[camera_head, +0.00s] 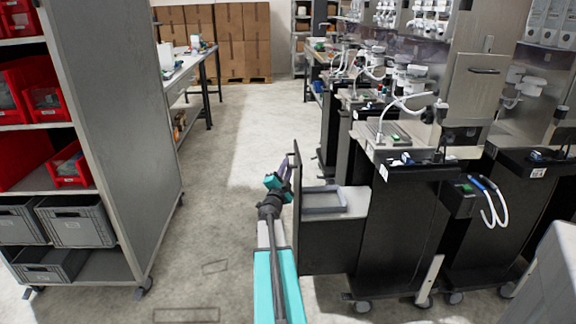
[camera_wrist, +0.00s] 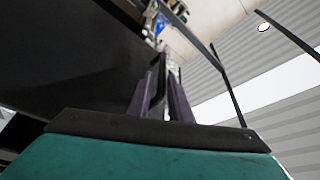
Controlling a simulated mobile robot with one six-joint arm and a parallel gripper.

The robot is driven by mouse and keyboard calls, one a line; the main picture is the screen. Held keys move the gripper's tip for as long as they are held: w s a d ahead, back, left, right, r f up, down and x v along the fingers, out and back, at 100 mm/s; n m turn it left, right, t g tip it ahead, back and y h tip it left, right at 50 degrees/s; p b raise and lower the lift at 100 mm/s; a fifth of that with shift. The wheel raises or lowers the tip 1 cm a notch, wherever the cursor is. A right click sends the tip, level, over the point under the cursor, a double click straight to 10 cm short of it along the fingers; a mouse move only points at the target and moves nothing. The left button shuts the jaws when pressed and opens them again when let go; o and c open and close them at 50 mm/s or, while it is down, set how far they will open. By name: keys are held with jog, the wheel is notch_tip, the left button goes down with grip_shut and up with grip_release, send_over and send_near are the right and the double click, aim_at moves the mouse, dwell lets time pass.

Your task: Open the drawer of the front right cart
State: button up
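The front right cart (camera_head: 400,225) is black and stands on casters at right of centre in the head view. Its drawer (camera_head: 325,232) sticks out to the left, open, with a grey tray (camera_head: 323,200) inside. The drawer's tall dark front panel (camera_head: 297,205) faces left. My gripper (camera_head: 285,172) is at the upper outer side of this panel. In the wrist view, the two grey-purple fingers (camera_wrist: 160,98) close around a black handle bar (camera_wrist: 158,80), beside the dark panel (camera_wrist: 70,60).
More carts (camera_head: 345,125) stand in a row behind. A grey shelf rack (camera_head: 120,130) with red and grey bins stands at the left. A workbench (camera_head: 195,65) and stacked cartons (camera_head: 230,40) are at the back. The floor (camera_head: 225,190) between rack and carts is clear.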

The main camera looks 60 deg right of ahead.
jog(key=v, duration=1)
jog(key=shift+a+b, duration=0.3)
jog(key=shift+f, duration=0.1)
